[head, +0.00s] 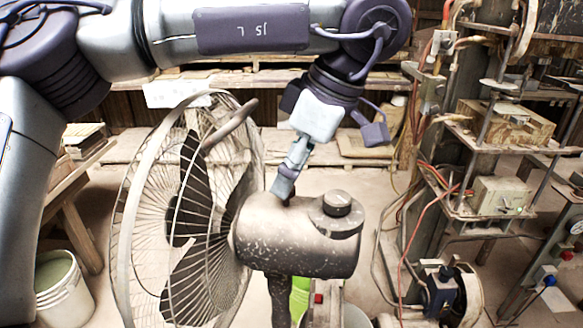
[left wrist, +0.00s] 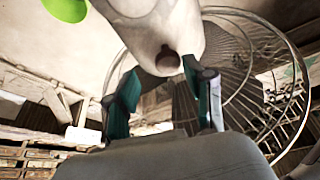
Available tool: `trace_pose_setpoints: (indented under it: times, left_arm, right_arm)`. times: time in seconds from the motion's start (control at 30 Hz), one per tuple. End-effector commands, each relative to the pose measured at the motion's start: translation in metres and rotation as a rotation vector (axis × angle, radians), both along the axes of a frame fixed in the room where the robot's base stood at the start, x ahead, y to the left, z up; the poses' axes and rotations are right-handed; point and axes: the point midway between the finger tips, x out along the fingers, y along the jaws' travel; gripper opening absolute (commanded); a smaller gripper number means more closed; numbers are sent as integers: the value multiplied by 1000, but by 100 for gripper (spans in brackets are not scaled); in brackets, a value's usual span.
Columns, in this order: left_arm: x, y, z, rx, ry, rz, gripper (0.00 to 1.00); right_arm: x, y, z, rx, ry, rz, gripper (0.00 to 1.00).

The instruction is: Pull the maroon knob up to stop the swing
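A dusty fan has a pale motor housing (head: 297,240) behind its round wire cage (head: 135,215). My left gripper (head: 283,188) reaches down to the top of the housing, near the cage. In the left wrist view its two fingers (left wrist: 162,78) are apart, with the small dark reddish-brown knob (left wrist: 167,61) between and just beyond their tips. I see no clear grip on the knob. In the head view the gripper mostly hides the knob. The housing also fills the top of the left wrist view (left wrist: 165,25). My right gripper is out of view.
A round dark cap (head: 337,203) stands on the housing right of my left gripper. A press frame with shelves, hoses and wires stands at the right. A white bucket (head: 65,295) is at the lower left; a green object (head: 300,298) is below the fan.

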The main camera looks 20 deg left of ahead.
Motion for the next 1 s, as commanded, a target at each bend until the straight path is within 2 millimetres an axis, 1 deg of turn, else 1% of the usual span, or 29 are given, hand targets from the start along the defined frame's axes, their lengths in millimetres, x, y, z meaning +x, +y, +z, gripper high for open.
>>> trace_pose_setpoints:
  times: [0.2, 0.33, 0.43, 0.6, 0.73, 0.9, 1.0]
  left_arm:
    - [-1, -1, 0, 1, 2, -1, 53]
    - [0, -5, 10, -1, 0, -2, 53]
    - [-1, -12, 26, -1, -1, -3, 53]
    - [-1, -27, 63, 3, -7, 1, 53]
    - [-2, -36, 87, 4, -7, 1, 53]
    - [-2, -44, 105, 3, -2, 0, 53]
    - [-2, -46, 110, 1, -2, -1, 53]
  right_arm:
    - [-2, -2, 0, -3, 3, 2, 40]
    - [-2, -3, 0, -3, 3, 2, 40]
    - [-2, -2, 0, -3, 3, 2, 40]
    - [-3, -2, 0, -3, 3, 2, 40]
    - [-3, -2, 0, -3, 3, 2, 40]
    - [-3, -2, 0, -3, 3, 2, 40]
    - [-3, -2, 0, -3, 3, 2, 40]
